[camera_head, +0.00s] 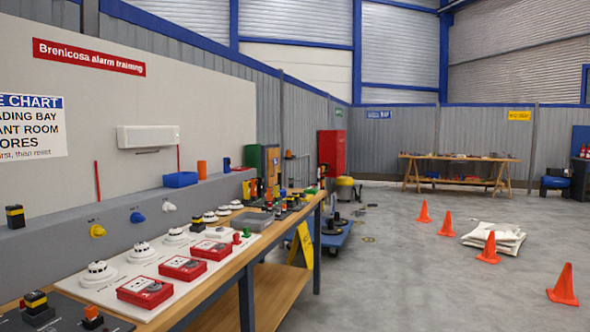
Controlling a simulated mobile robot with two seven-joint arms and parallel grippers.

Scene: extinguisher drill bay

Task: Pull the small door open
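No small door can be made out for certain. A small green and brown cabinet (272,168) stands at the far end of the workbench (262,250); its front is too small to read. A tall red cabinet (332,152) stands beyond it against the grey wall, and I cannot tell whether it has a door or how that stands. Neither of my grippers is in view.
The workbench along the left carries red call-point boxes (184,267), white detectors (96,274) and small parts. A blue trolley (333,238) stands beside the bench. The middle floor is clear.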

